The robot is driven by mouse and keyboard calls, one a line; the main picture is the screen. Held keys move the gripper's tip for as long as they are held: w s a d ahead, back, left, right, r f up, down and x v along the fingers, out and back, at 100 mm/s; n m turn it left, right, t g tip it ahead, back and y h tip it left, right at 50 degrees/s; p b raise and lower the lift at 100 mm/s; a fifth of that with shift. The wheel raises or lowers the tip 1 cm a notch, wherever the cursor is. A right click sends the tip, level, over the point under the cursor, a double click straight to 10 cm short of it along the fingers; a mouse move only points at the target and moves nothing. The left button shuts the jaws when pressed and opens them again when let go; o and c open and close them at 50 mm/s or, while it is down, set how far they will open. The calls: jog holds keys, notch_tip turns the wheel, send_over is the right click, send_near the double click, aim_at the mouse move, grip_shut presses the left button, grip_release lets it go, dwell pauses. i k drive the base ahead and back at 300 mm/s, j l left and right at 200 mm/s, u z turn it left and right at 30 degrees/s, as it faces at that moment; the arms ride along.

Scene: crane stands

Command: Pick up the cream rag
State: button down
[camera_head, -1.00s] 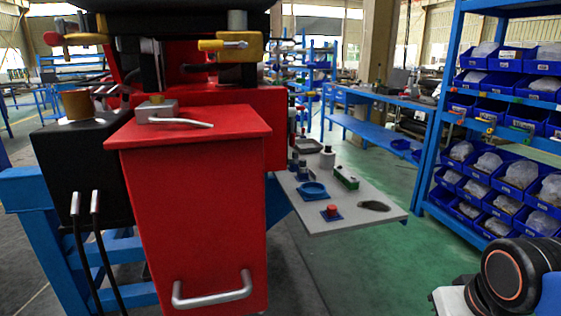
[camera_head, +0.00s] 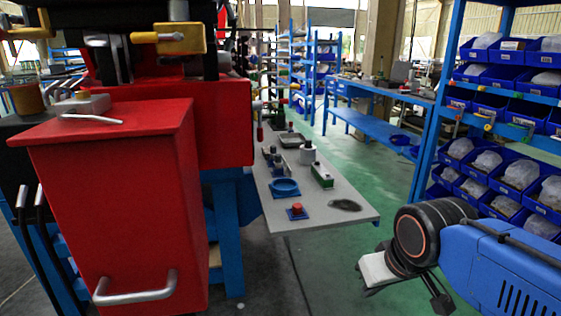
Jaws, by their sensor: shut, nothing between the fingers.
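I do not see a cream rag in this view. The grey side table (camera_head: 268,212) bears a flat dark patch (camera_head: 345,205) near its front right corner; I cannot tell whether it is cloth or a stain. My arm (camera_head: 500,262) reaches in from the lower right, beyond the table's right edge and apart from it.
A red cabinet (camera_head: 120,210) fills the left. Blue-bin shelving (camera_head: 430,160) stands right. Green floor lies between.

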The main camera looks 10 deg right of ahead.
aim_at(265, 150)
jog(key=i+l+z, duration=0.25)
jog(key=l, duration=0.25)
jog(key=i+l+z, duration=0.25)
jog(key=i+l, duration=0.2)
